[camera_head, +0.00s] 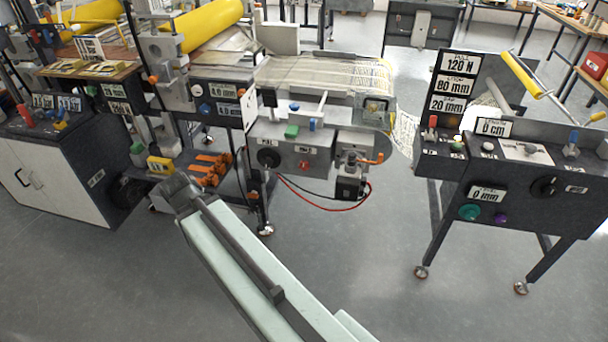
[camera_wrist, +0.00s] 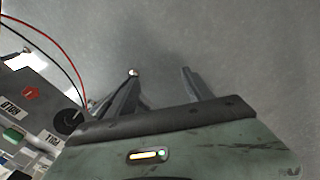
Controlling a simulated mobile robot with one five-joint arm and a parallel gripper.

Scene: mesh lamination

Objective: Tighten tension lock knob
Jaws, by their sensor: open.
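I cannot read which control is the tension lock knob. The middle machine's grey front panel (camera_head: 290,143) has a round black knob (camera_head: 268,158) and a red hexagonal knob (camera_head: 303,164). In the wrist view, a black knob (camera_wrist: 68,122) and a red hexagon (camera_wrist: 32,94) show at the left, rotated. The right machine has another black knob (camera_head: 545,187), a teal knob (camera_head: 469,212) and a purple one (camera_head: 501,219). My gripper (camera_wrist: 160,73) is open and empty over the floor, apart from the panel. In the head view its fingers cannot be made out; my arm reaches up from the bottom.
Black and red cables (camera_head: 345,208) loop below the middle machine and also cross the wrist view's upper left. Orange clamps (camera_head: 208,167) lie on a low shelf at left. A white cabinet (camera_head: 60,178) stands further left. Grey floor (camera_head: 365,265) is clear in front of the machines.

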